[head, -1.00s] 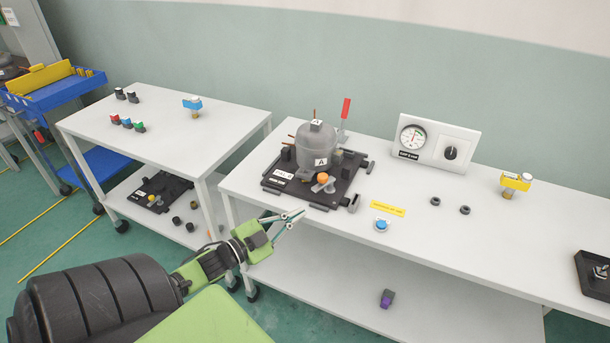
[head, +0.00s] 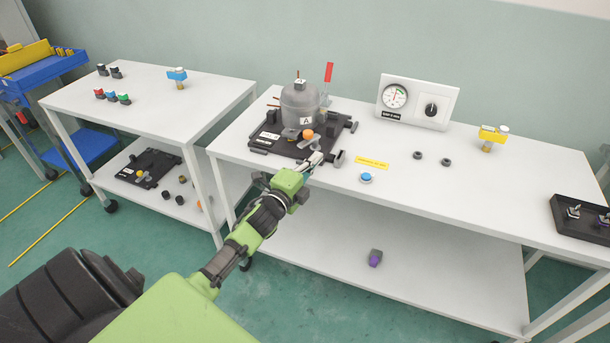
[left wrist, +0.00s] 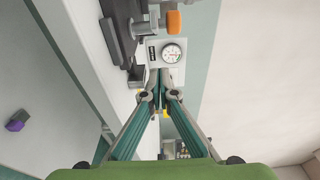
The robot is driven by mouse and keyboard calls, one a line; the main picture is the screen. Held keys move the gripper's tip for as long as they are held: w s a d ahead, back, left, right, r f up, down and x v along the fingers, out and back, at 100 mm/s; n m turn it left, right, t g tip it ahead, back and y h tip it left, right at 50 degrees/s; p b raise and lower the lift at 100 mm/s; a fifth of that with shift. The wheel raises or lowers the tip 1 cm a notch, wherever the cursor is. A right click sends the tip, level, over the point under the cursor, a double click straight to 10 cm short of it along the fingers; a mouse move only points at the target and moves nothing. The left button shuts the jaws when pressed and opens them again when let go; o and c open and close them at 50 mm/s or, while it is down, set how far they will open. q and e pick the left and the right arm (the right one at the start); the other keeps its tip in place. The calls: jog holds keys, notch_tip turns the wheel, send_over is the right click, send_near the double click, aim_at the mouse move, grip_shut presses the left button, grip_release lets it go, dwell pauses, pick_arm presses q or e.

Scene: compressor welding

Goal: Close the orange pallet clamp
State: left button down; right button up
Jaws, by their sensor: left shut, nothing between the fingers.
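The orange pallet clamp (head: 308,134) has an orange tip on a grey metal arm. It sits at the front edge of the black pallet (head: 262,146), in front of the grey compressor (head: 299,101). In the left wrist view the orange tip (left wrist: 174,22) shows at the top, beyond my fingers. My left gripper (head: 315,160) is shut and empty, just in front of the pallet's front right corner and near the clamp. No contact with the clamp is visible. Its fingers (left wrist: 158,75) converge in the left wrist view. My right gripper is not in view.
A red upright handle (head: 328,72) stands behind the compressor. A gauge box (head: 416,101) stands at the table's back. A blue button (head: 366,177) and yellow label (head: 372,163) lie right of the gripper. The white tabletop (head: 480,195) farther right is mostly clear.

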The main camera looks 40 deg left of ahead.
aim_at(309, 137)
pick_arm(q)
jog(key=shift+w+a+f, duration=0.1)
jog(key=shift+w, duration=0.85)
jog(key=a+b, duration=0.1)
jog(key=a, duration=0.2)
jog(key=shift+w+a, duration=0.2)
jog(key=shift+a, duration=0.25)
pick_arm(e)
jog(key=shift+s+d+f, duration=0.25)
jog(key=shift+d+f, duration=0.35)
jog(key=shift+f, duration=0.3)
pick_arm(q)
jog(key=shift+h, duration=0.3)
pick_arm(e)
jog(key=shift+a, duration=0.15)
